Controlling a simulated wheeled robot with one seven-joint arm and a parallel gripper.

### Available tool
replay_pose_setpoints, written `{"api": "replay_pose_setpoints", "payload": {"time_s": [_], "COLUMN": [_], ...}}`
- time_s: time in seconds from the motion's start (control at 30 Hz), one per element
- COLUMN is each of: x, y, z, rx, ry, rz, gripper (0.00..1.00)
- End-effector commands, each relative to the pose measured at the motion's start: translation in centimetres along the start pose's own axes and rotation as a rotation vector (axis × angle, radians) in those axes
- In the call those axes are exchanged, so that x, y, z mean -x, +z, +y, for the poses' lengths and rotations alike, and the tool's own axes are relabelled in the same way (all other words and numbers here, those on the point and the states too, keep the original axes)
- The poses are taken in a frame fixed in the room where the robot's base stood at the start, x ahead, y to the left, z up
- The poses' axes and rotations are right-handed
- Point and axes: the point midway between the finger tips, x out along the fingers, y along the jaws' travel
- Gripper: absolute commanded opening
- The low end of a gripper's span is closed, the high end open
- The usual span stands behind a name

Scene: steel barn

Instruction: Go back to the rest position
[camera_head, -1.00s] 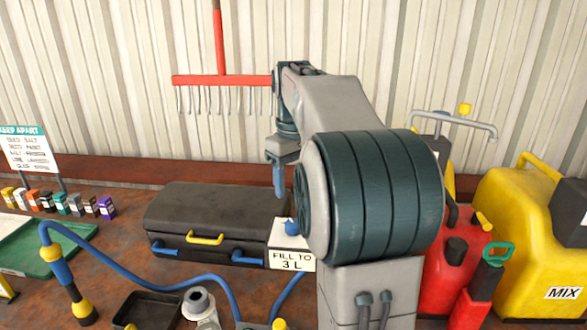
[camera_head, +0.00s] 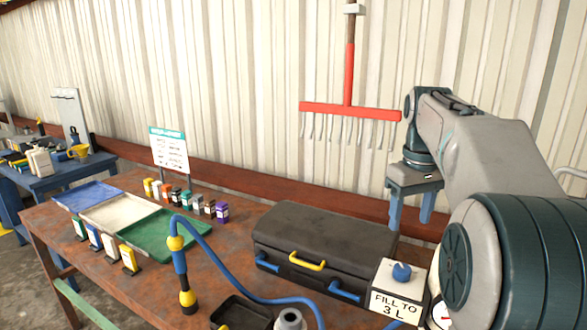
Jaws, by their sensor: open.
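My gripper (camera_head: 409,214) hangs from my raised arm at the right of the view. Its two blue fingers point down and are apart, with nothing seen between them. It shows in front of the corrugated wall, by the right end of the black case (camera_head: 325,236). The case is closed, with a yellow handle and blue latches. A white box with a blue knob and a "FILL TO 3 L" label (camera_head: 397,304) stands below the gripper. My arm hides what lies at the far right.
The brown bench (camera_head: 120,226) bears blue, white and green trays (camera_head: 165,232), several small cartons (camera_head: 187,198), a sign (camera_head: 170,152) and a blue hose with a nozzle (camera_head: 182,270). A red rake (camera_head: 349,108) hangs on the wall. A blue table (camera_head: 70,172) stands at the far left.

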Motion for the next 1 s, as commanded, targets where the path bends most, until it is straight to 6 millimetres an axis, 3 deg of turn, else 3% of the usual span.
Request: {"api": "replay_pose_setpoints", "payload": {"time_s": [0.27,0.6,0.8,1.0], "x": [-3.4,-10.9,-14.3,-15.2], "y": [4.4,11.8,14.7,15.4], "z": [-7.1,-14.4,-16.4,-16.9], "rx": [-0.067,-0.162,-0.198,-0.209], "ry": [0.032,0.04,0.032,0.03], "rz": [0.099,0.237,0.286,0.298], "gripper": [0.57,0.57,0.57,0.57]}}
